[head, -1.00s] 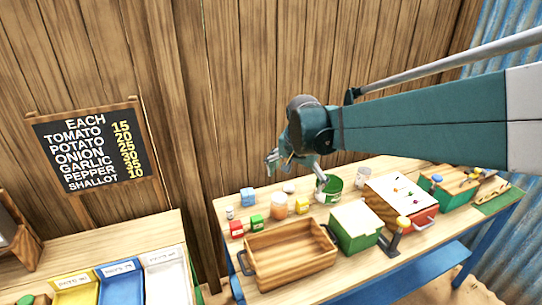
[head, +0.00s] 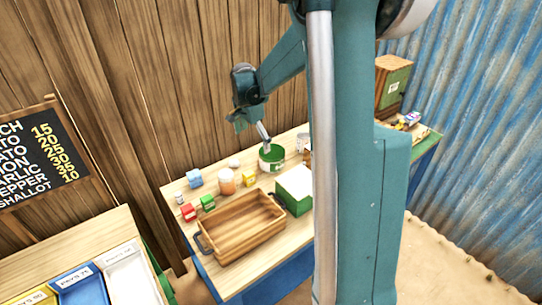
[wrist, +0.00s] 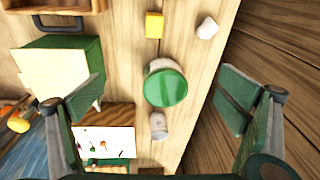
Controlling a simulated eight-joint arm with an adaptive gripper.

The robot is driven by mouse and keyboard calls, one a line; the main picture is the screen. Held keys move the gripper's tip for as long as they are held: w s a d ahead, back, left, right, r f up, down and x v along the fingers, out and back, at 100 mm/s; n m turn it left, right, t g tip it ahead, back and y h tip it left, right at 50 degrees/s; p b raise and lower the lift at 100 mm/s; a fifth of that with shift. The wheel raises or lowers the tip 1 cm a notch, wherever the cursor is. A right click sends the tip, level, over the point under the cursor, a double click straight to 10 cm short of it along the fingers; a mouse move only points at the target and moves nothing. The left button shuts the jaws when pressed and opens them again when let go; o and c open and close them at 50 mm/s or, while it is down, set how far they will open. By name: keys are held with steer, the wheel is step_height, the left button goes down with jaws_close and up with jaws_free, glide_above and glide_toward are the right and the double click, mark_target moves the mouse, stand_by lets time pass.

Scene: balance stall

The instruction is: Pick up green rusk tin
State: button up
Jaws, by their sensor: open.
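The green rusk tin (head: 271,162) is a round green tin with a pale label, standing on the wooden table behind the green box with the pale top. In the wrist view its green top (wrist: 166,88) faces me, near the middle of the picture and between my fingers, some way beyond them. My gripper (head: 252,136) is above the table by the tin in the head view. In the wrist view my gripper (wrist: 162,98) is open and empty, with fingers wide apart to the left and right of the tin.
A white cup (wrist: 159,126) stands close to the tin. A yellow box (wrist: 154,25) and a white lump (wrist: 207,28) are on its other side. The pale-topped green box (head: 296,186) and wooden tray (head: 240,228) stand in front. The plank wall (wrist: 272,75) is close behind.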

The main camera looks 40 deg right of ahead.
mark_target(271, 151)
steer(key=w+d+f+m+p, duration=0.1)
steer(key=d+f, duration=0.2)
steer(key=w+d+f+m+g+p, duration=0.1)
steer(key=w+d+f+m, duration=0.1)
steer(key=d+f, duration=0.1)
steer(key=w+d+f+m+p, duration=0.1)
steer(key=d+f+m, duration=0.1)
steer(key=d, duration=0.3)
steer(key=shift+w+f+g, duration=0.2)
steer(key=shift+f+g, duration=0.1)
steer(key=shift+f, duration=0.2)
steer(key=shift+d, duration=0.1)
steer(key=shift+f, duration=0.15)
steer(key=shift+s+d+f, duration=0.1)
steer(key=shift+d+f, duration=0.05)
steer(key=shift+f, duration=1)
steer(key=shift+f, duration=0.1)
steer(key=shift+s+d+f, duration=0.1)
steer(key=shift+d+f, duration=0.1)
steer(key=shift+f, duration=1.05)
steer(key=shift+s+d+f, duration=0.1)
steer(key=shift+d+f, duration=0.1)
steer(key=shift+f, duration=1.05)
steer(key=shift+c, duration=0.2)
steer(key=c, duration=1.2)
